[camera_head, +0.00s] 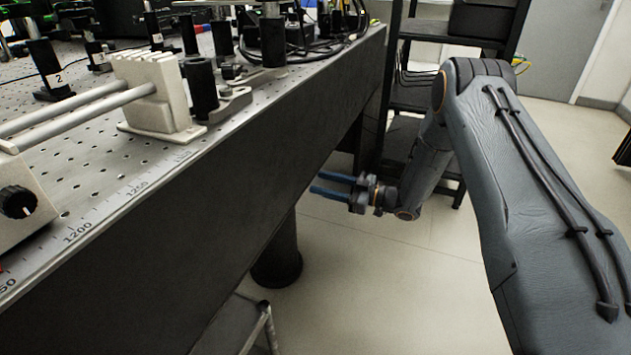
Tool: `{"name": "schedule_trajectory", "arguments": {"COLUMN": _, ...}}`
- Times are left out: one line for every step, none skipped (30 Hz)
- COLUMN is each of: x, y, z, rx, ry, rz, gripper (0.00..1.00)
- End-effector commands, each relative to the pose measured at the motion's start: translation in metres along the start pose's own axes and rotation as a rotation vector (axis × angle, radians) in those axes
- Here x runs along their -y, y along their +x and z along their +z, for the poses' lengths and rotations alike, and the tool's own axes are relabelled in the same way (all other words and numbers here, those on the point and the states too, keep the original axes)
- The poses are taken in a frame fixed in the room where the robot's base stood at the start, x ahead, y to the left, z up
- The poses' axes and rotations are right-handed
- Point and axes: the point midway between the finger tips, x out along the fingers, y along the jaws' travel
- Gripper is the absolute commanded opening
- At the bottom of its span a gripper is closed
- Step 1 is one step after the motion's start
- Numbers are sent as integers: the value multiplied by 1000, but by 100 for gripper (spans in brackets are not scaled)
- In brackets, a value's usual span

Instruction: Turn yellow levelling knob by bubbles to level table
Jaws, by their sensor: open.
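The table (240,150) is a perforated metal optical bench with a dark side, running from lower left to upper right. My gripper (332,184) has two blue fingers, apart and empty. It points left toward the dark side of the table, below the level of the top. I cannot tell if the fingertips are beyond the table's lower edge or beside it. No yellow levelling knob and no bubbles can be made out in this view.
A beige device with rods (155,95) and a box with a black knob (17,202) stand on the bench. Black posts and cables stand farther back. A dark table leg (277,258) is below. A dark shelf rack (440,60) stands behind. Pale floor (390,290) is clear.

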Motion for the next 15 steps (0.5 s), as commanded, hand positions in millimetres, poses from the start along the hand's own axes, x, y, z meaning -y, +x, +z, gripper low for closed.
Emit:
{"name": "schedule_trajectory", "arguments": {"x": -1, "y": -10, "z": -1, "rx": 0, "ry": 1, "rz": 4, "gripper": 44}}
{"name": "schedule_trajectory", "arguments": {"x": -1, "y": -15, "z": -1, "rx": 0, "ry": 0, "rz": 3, "gripper": 44}}
{"name": "schedule_trajectory", "arguments": {"x": -1, "y": -21, "z": -1, "rx": 0, "ry": 0, "rz": 3, "gripper": 44}}
{"name": "schedule_trajectory", "arguments": {"x": -1, "y": -26, "z": -1, "rx": 0, "ry": 0, "rz": 4, "gripper": 44}}
{"name": "schedule_trajectory", "arguments": {"x": -2, "y": -30, "z": -1, "rx": 0, "ry": 0, "rz": 4, "gripper": 44}}
{"name": "schedule_trajectory", "arguments": {"x": -1, "y": -34, "z": -1, "rx": 0, "ry": -1, "rz": 2, "gripper": 44}}
{"name": "schedule_trajectory", "arguments": {"x": -1, "y": -37, "z": 0, "rx": 0, "ry": 0, "rz": 2, "gripper": 44}}
{"name": "schedule_trajectory", "arguments": {"x": -1, "y": -40, "z": 0, "rx": 0, "ry": 0, "rz": 2, "gripper": 44}}
{"name": "schedule_trajectory", "arguments": {"x": -1, "y": -43, "z": 0, "rx": 0, "ry": 0, "rz": 2, "gripper": 44}}
{"name": "schedule_trajectory", "arguments": {"x": -1, "y": -44, "z": 0, "rx": 0, "ry": 0, "rz": 2, "gripper": 44}}
{"name": "schedule_trajectory", "arguments": {"x": -1, "y": -45, "z": 0, "rx": 0, "ry": 0, "rz": 2, "gripper": 44}}
{"name": "schedule_trajectory", "arguments": {"x": -1, "y": -46, "z": 0, "rx": 0, "ry": 0, "rz": 2, "gripper": 44}}
{"name": "schedule_trajectory", "arguments": {"x": -1, "y": -47, "z": 0, "rx": 0, "ry": 0, "rz": 1, "gripper": 44}}
{"name": "schedule_trajectory", "arguments": {"x": -1, "y": -47, "z": 0, "rx": -1, "ry": 0, "rz": 1, "gripper": 44}}
{"name": "schedule_trajectory", "arguments": {"x": -1, "y": -47, "z": 0, "rx": -1, "ry": 0, "rz": 1, "gripper": 44}}
